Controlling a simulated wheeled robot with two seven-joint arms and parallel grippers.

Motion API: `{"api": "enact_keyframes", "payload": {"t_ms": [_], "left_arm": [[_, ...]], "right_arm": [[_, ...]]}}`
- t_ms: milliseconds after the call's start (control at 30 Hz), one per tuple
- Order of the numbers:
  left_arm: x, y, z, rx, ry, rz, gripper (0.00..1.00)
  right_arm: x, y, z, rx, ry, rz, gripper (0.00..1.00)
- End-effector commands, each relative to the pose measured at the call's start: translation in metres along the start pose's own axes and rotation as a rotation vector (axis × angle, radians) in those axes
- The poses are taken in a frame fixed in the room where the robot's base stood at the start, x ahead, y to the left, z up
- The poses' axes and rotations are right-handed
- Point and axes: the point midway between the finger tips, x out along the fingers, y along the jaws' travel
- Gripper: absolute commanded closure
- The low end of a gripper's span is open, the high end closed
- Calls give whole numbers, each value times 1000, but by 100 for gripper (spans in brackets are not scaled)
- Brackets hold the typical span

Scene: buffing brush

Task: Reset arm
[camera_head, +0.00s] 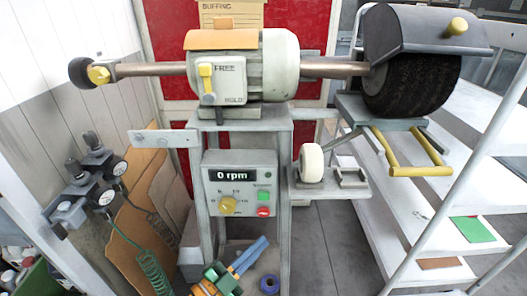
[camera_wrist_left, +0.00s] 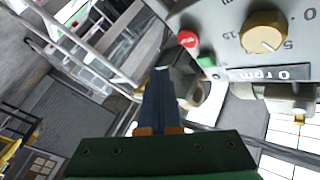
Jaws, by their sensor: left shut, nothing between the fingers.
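A buffing machine has a pale motor housing (camera_head: 278,62) with a FREE/HOLD lever (camera_head: 206,78) and a dark brush wheel (camera_head: 412,84) on the right of its shaft. Below it, a control box (camera_head: 240,184) reads 0 rpm and has a yellow knob (camera_head: 228,206), a green button (camera_head: 264,196) and a red button (camera_head: 263,211). My left gripper (camera_head: 261,243), with blue fingers and a green body, is below the box, apart from it. In the left wrist view its fingers (camera_wrist_left: 162,76) are together and empty, with the red button (camera_wrist_left: 188,39) and knob (camera_wrist_left: 264,32) ahead. My right gripper is out of view.
A small white wheel (camera_head: 311,163) sits on a side shelf right of the box. A yellow handle (camera_head: 415,168) juts out under the brush. White shelving (camera_head: 440,215) stands at right; gauges (camera_head: 90,175) and cardboard (camera_head: 135,215) at left. Floor (camera_head: 340,245) shows between stand and shelving.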

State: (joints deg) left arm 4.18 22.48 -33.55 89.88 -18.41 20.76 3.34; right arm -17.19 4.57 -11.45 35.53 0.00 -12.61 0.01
Motion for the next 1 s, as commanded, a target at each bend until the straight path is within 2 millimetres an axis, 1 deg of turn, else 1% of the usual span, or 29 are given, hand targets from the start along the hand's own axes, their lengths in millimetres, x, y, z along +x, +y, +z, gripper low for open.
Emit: {"api": "enact_keyframes", "payload": {"t_ms": [67, 133, 167, 200, 267, 300, 367, 400, 467, 500, 600, 633, 700, 767, 1000], "left_arm": [[-10, 1, 30, -52, -119, -16, 100], [-35, 11, 81, -143, -321, -40, 100], [-52, 20, 105, -191, -425, -50, 100], [-80, 35, 135, -258, -567, -60, 100], [-128, 63, 171, -354, -769, -67, 100], [-161, 84, 187, -418, -897, -67, 100], [-214, 119, 202, -512, -1083, -62, 100], [-249, 143, 205, -573, -1198, -54, 100], [-296, 176, 201, -656, -1350, -41, 100], [-323, 196, 195, -703, -1438, -28, 100], [-373, 233, 177, -794, -1599, -4, 100], [-383, 240, 172, -813, -1633, 2, 100], [-398, 252, 164, -842, -1683, 13, 100], [-404, 257, 161, -853, -1702, 16, 100], [-405, 258, 161, -854, -1705, 17, 100]], "right_arm": [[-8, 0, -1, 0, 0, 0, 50], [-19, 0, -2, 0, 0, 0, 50], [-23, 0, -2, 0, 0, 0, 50], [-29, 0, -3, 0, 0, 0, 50], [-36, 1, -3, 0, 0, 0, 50], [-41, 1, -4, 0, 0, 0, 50], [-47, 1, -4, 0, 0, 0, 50], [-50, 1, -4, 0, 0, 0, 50], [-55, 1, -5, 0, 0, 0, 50], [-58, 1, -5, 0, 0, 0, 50], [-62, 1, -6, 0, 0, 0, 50], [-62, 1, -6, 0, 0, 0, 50], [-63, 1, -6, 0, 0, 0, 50], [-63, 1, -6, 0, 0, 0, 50], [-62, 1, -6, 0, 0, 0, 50]]}}
